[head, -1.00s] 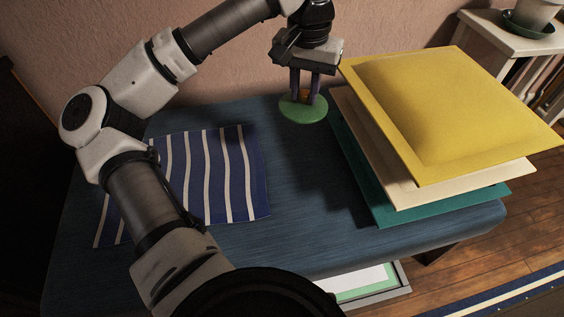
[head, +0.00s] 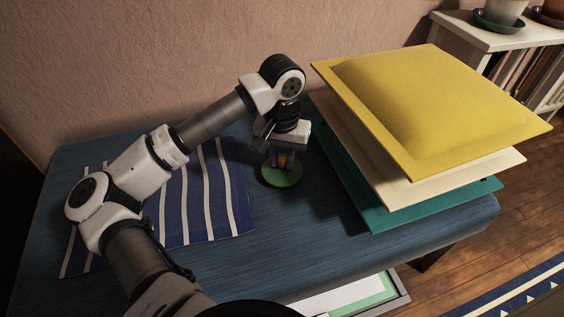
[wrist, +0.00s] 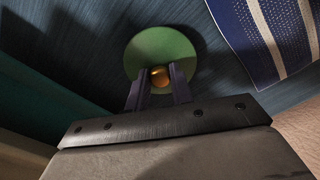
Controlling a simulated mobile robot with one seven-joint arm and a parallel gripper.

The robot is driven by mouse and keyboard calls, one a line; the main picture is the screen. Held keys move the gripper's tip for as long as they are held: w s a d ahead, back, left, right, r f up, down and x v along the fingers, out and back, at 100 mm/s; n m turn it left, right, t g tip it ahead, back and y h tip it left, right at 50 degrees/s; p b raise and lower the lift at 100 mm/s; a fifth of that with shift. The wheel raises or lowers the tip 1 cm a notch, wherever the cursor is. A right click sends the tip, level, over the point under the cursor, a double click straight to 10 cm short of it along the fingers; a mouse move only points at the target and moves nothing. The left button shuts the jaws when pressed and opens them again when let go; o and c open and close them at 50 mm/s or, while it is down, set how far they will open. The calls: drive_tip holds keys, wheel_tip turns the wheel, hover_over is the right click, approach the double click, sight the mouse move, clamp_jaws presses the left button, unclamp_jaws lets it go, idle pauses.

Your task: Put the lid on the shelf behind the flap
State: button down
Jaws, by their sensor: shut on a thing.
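The lid is a round green disc (head: 282,175) with a small golden-brown knob. My gripper (head: 284,160) is shut on its knob from above, over the blue ottoman between the striped cloth and the cushion stack. The wrist view shows the lid (wrist: 150,47) beyond the fingertips (wrist: 159,77), with the knob between them. The lid looks close to the ottoman top; I cannot tell whether it touches. No flap or shelf behind one can be made out with certainty in these views.
The blue ottoman (head: 270,255) carries a blue and white striped cloth (head: 222,195) and stacked yellow, cream and teal cushions (head: 430,100). An open tray or drawer (head: 385,292) shows below the front edge. A white bookcase (head: 470,38) with potted plants stands at the back right.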

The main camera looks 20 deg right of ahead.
sight(282, 161)
drive_tip(key=shift+f, duration=0.45)
drive_tip(key=shift+f, duration=0.2)
drive_tip(key=c, duration=1.2)
unclamp_jaws()
drive_tip(key=shift+c, duration=0.2)
wheel_tip(282, 161, up, 12)
drive_tip(key=p, duration=0.3)
drive_tip(key=shift+r, duration=0.2)
